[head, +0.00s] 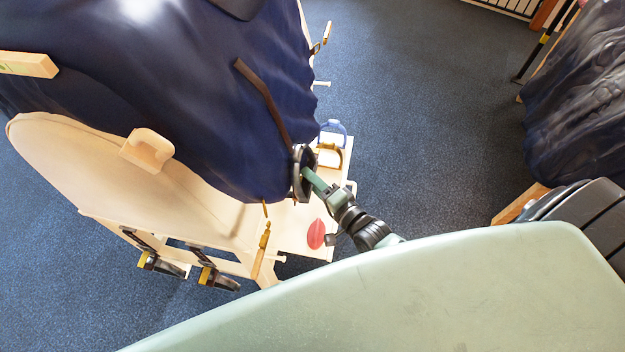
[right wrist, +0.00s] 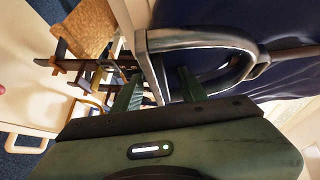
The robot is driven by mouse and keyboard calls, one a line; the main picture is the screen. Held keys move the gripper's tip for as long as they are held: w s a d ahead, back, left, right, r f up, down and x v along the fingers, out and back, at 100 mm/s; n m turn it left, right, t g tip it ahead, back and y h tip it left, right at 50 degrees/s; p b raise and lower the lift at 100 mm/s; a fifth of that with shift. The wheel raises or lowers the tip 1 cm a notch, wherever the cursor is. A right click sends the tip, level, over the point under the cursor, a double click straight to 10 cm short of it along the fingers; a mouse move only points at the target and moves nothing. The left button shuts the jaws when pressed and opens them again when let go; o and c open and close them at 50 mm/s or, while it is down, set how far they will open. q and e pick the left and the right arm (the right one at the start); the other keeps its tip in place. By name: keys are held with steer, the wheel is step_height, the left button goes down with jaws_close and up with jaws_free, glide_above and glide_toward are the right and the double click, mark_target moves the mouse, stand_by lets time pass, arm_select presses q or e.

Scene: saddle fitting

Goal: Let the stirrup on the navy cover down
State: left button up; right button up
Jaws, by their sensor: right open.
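The navy cover (head: 190,80) lies over a pale wooden stand in the head view and fills the right of the right wrist view (right wrist: 215,85). A brown strap (head: 262,95) runs down its side. A grey metal stirrup (head: 298,178) is at the strap's lower end, by the cover's edge. My right gripper (head: 307,175) is open at the stirrup. In the right wrist view, one side of the stirrup (right wrist: 152,62) passes between the two green fingers (right wrist: 158,88), and one finger is inside its opening. Whether they touch is unclear. My left gripper is not in view.
A wooden shelf (head: 291,236) beside the stand holds a blue stirrup (head: 344,129), an ochre stirrup (head: 339,152) and a red oval piece (head: 316,234). Dark fittings (head: 222,282) hang under the stand. A second dark cover (head: 580,95) stands at right. Carpet between is clear.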

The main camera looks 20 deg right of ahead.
steer(key=v, duration=0.8)
steer(key=shift+w, duration=0.15)
steer(key=s+d+f+n+g+h, duration=0.1)
steer(key=s+f+n+g, duration=0.4)
steer(key=f, duration=0.6)
steer(key=s+d+f+n+g+h, duration=0.1)
steer(key=s+d+f+n+g, duration=0.15)
steer(key=s+f, duration=0.7)
steer(key=s+a+f+n+g+h, duration=0.1)
steer(key=s+f+n+g, duration=0.6)
steer(key=s+f, duration=0.7)
steer(key=s+n, duration=0.1)
steer(key=s, duration=0.3)
steer(key=shift+a+h, duration=0.25)
steer(key=shift+h, duration=0.15)
